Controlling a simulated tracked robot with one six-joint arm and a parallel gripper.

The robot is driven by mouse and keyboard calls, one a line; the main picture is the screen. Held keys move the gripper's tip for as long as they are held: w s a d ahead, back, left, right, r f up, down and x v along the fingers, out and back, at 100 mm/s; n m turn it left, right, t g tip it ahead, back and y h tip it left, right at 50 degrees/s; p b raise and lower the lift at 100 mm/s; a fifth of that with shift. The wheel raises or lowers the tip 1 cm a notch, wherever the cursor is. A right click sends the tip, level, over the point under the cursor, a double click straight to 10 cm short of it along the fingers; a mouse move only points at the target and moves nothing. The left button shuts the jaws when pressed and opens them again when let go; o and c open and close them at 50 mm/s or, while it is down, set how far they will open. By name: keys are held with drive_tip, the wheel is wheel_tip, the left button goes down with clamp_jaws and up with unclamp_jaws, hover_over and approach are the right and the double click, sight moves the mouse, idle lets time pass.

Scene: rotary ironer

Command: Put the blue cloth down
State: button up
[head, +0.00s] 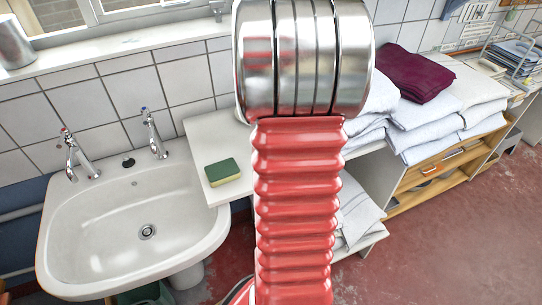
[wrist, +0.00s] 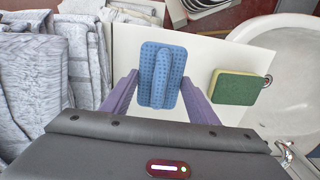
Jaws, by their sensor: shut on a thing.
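The blue cloth (wrist: 173,96) shows in the wrist view, dotted all over, with a raised ridge along its middle. My gripper (wrist: 160,80) has its purple fingers on either side of the cloth and is shut on it. The cloth is over the white counter (wrist: 127,48); I cannot tell whether it touches the surface. In the head view my arm hides the cloth and my gripper; the counter (head: 203,132) shows left of the arm.
A green and yellow sponge (wrist: 237,87) lies right of the cloth; it also shows in the head view (head: 222,172). The sink (head: 105,235) adjoins the counter. White folded linen (head: 425,133) is stacked at right, with a maroon cloth (head: 412,73) on top.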

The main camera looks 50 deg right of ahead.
drive_tip(key=shift+f, duration=0.2)
drive_tip(key=shift+f, duration=1.85)
drive_tip(key=shift+f, duration=0.1)
drive_tip(key=o, duration=1.1)
wheel_tip(320, 180, up, 12)
drive_tip(key=shift+r, duration=0.1)
